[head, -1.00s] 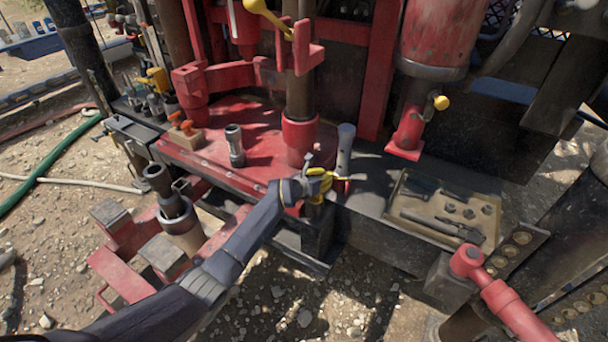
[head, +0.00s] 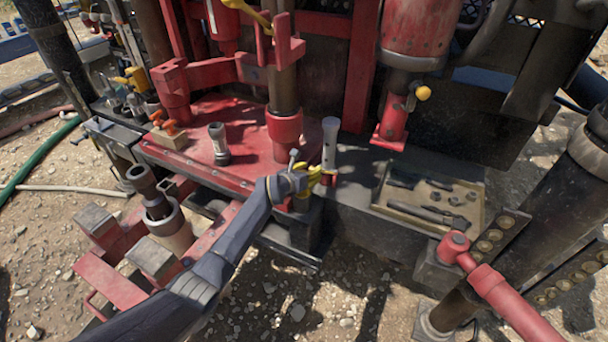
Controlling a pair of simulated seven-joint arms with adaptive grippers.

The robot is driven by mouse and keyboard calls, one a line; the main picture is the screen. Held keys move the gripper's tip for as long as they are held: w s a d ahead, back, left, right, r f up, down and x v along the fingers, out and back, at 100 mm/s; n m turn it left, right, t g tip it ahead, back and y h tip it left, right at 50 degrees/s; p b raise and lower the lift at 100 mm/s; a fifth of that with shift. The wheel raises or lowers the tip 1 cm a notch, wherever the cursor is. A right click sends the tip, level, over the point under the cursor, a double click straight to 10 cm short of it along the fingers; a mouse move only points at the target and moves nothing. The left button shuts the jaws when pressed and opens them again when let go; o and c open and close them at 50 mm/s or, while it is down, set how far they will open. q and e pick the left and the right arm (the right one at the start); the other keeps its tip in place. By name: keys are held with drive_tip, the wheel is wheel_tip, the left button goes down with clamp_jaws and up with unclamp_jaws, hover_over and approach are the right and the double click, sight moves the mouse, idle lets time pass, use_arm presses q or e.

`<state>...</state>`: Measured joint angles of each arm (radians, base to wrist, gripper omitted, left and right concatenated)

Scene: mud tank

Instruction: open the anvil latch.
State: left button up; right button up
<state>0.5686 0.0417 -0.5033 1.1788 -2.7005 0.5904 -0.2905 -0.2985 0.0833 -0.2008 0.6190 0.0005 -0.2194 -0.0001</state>
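My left arm comes in from the lower left, and my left gripper (head: 308,182) is at the front edge of the red deck. Yellow parts show at its tip, beside a dark block (head: 304,225). I cannot tell whether these yellow parts are fingers or a latch handle, or whether the gripper is open or shut. I cannot make out the anvil latch for certain. My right gripper is not in view.
A red deck (head: 190,168) carries a grey cylinder (head: 218,144) and a red-collared post (head: 284,132). A light grey upright tube (head: 329,143) stands just behind the gripper. A tool tray (head: 408,212) lies to the right. A red cylinder arm (head: 505,298) is at lower right.

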use_arm(q)
drive_tip(key=v, duration=1.1)
drive_tip(key=shift+s+a, duration=0.3)
